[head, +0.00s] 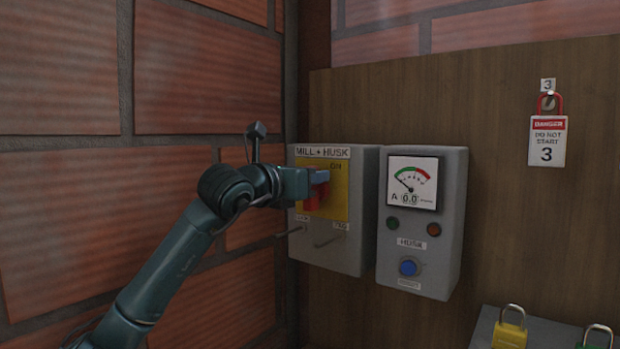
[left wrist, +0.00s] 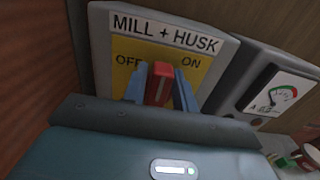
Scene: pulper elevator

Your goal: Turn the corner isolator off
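The corner isolator is a grey box (head: 362,250) labelled MILL + HUSK, with a yellow plate (head: 340,204) and a red rotary handle (head: 315,198). In the left wrist view the red handle (left wrist: 159,84) stands between the OFF and ON labels. My left gripper (head: 318,177) is at the handle in the head view. In the left wrist view the blue fingers of my left gripper (left wrist: 160,88) stand on either side of the handle, close to it. I cannot tell whether they press on it. My right gripper is not in view.
A grey HUSK box (head: 453,215) with a dial, lamps and a blue button stands right of the isolator. A brick wall (head: 60,220) is close on the left. A red padlock with a danger tag (head: 547,142) hangs at right. Yellow (head: 509,333) and green-bodied padlocks sit lower right.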

